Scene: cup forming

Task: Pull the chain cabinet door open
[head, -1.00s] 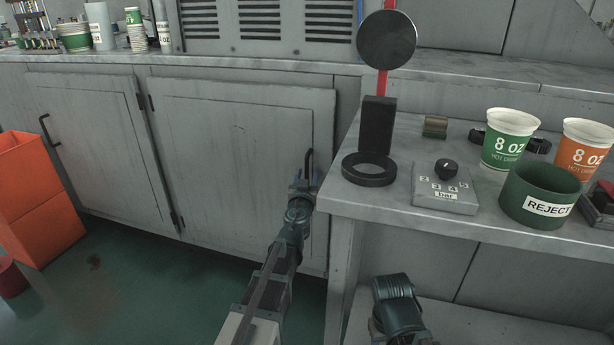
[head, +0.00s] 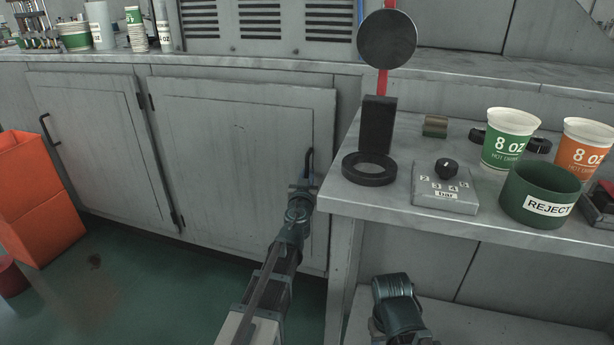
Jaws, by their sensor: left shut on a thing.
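The grey cabinet door (head: 225,150) under the back counter stands shut, flush with its frame. Its dark upright bar handle (head: 309,160) is near the door's right edge, and its hinges are on the left. My left gripper (head: 305,184) is shut on the lower part of this handle, and the fingers partly hide it. My left arm reaches up to it from the bottom of the view. A link of my right arm shows at the bottom, but its gripper is not in view.
The grey bench (head: 400,200) stands close to the right of the handle, with a black ring (head: 369,170), a gauge box (head: 445,190) and a green REJECT bin (head: 540,195) on it. Another cabinet door (head: 95,140) and orange crates (head: 40,205) are at left. Green floor (head: 150,270) before the door is clear.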

